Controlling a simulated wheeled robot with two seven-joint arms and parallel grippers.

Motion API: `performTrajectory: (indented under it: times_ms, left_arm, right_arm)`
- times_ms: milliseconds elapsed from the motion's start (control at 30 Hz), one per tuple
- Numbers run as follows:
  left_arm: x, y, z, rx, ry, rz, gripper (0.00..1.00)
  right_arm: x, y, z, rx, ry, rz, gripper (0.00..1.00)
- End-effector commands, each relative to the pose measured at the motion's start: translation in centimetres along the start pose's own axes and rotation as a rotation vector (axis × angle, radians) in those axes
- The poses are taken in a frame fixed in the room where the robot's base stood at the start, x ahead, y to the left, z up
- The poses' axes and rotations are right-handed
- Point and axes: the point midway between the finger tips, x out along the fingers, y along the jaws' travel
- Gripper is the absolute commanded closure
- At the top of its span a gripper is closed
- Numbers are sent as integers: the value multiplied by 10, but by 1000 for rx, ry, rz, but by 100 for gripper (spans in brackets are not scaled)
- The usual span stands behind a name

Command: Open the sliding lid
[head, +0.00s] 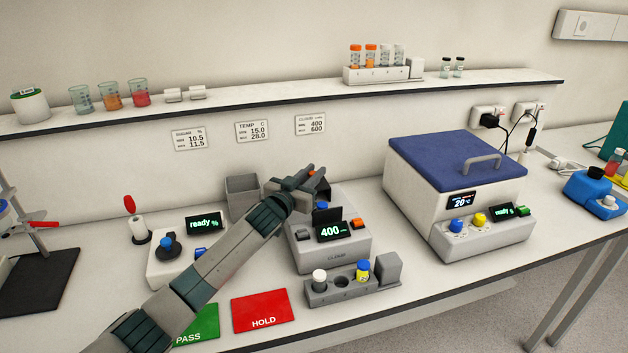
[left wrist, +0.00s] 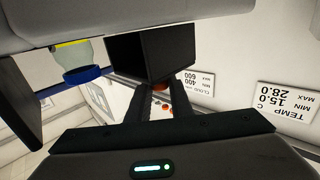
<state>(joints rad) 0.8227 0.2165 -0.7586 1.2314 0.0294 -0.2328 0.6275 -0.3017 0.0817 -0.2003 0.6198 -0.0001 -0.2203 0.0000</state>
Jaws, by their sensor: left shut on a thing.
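The grey cloud meter (head: 335,258) stands on the bench with its display reading 400. My left gripper (head: 313,173) reaches over its back part. Behind the fingers is a dark boxy part, which I take as the sliding lid (head: 323,190); in the left wrist view it is a black box (left wrist: 140,55). The gripper (left wrist: 160,100) is shut on the lid, with a red-orange piece between the fingertips. The fingers hide part of the hold, and how far the lid is open cannot be told. My right gripper is not in view.
A grey rack (head: 340,290) with a white-capped and a blue-capped vial stands in front of the meter. A grey bin (head: 242,196) is to its left. A blue-lidded box (head: 455,185) is on the right. A shelf (head: 225,112) runs above. Green and red mats (head: 263,313) lie in front.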

Motion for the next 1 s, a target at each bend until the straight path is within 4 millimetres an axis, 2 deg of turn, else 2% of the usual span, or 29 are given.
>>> performTrajectory:
  times_ms: [100,133,200,667,867,1000]
  left_arm:
    - [0,0,2,-1,-3,0,100]
    - [0,0,2,-1,-3,0,78]
    - [0,0,2,-1,-2,0,63]
    - [-4,0,0,0,1,0,63]
    - [-17,0,0,0,2,0,63]
    - [-33,0,1,-1,2,1,63]
  right_arm:
    - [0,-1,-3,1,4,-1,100]
    - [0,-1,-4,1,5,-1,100]
    - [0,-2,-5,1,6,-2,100]
    - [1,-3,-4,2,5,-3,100]
    - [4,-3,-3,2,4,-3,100]
    - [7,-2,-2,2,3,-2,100]
